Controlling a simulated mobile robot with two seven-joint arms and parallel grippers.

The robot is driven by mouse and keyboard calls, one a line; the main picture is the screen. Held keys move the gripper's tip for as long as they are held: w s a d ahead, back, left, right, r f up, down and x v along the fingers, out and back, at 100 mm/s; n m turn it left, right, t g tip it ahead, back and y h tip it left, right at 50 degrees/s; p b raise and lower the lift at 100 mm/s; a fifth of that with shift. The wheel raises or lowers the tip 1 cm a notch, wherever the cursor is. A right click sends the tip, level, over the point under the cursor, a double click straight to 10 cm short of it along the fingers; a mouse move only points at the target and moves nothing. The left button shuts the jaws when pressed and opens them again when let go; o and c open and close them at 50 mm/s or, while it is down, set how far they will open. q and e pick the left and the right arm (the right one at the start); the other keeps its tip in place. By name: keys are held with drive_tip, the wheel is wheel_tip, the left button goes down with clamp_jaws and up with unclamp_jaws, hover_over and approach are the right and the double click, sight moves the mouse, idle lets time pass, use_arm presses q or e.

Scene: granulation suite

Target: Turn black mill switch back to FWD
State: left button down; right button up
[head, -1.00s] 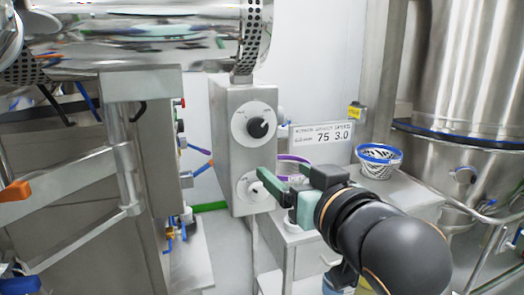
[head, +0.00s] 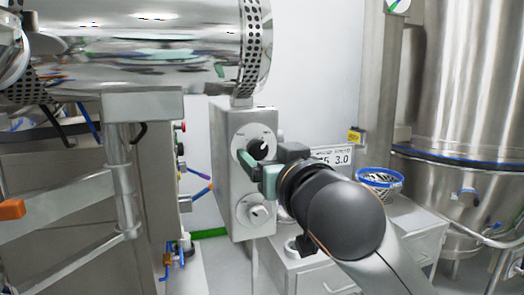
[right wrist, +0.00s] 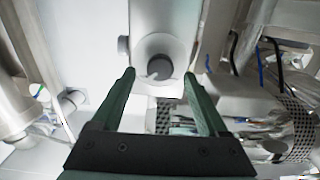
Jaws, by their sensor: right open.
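The black mill switch (head: 262,148) is a round knob on a pale dial plate (head: 241,134), high on the grey control box (head: 228,180). My right gripper (head: 243,166) is in front of the plate, its green fingers open, and partly covers the dial. In the right wrist view the knob (right wrist: 159,67), with a pale pointer mark, lies between the two open fingertips. The fingers look apart from it, but I cannot tell the exact gap. The dial lettering is too small to read. My left gripper is not in view.
A display sign (head: 342,156) and a blue-rimmed basket (head: 380,180) stand on the cabinet at right. A perforated steel drum (head: 150,50) hangs above, and a large steel vessel (head: 468,85) stands at right.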

sight(257, 149)
drive_tip(key=shift+x, duration=1.05)
clamp_jaws()
